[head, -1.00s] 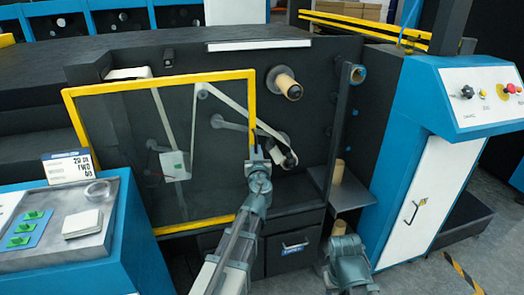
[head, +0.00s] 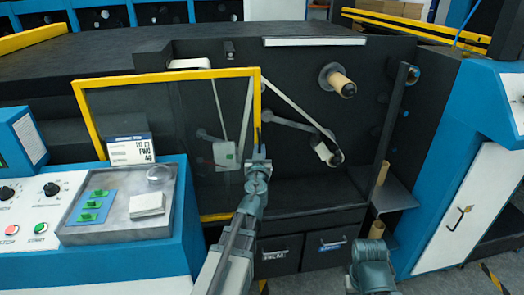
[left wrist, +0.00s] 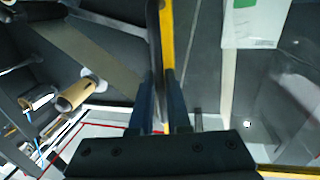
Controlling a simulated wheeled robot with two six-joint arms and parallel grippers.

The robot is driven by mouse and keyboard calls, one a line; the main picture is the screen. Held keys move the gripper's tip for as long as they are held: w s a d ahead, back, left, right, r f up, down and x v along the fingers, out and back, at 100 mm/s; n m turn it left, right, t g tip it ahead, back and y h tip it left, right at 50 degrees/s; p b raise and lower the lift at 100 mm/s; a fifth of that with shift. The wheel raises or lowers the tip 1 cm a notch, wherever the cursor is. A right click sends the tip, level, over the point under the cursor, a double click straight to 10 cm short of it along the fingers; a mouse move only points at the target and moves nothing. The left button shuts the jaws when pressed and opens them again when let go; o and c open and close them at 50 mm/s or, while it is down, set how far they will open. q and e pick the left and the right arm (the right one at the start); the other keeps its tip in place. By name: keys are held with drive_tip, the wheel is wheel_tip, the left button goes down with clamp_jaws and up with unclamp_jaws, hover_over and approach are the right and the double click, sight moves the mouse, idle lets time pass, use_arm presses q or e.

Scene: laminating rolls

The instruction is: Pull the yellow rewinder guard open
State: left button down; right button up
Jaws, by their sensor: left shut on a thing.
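The yellow-framed rewinder guard (head: 172,75) stands in front of the rewinder at the left of the head view, with a clear panel inside its frame. In the left wrist view the two dark fingers (left wrist: 163,105) sit on either side of the yellow bar (left wrist: 167,45). In the head view part of my right arm shows at the bottom; its fingertips cannot be made out.
A roll core on a spindle (head: 337,80) and a small roller arm (head: 325,150) are right of the guard. A control console (head: 120,215) stands at front left, close to the guard's lower left. A blue cabinet (head: 460,190) stands at right.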

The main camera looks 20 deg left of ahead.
use_arm(q)
drive_tip(key=c, duration=0.9)
unclamp_jaws()
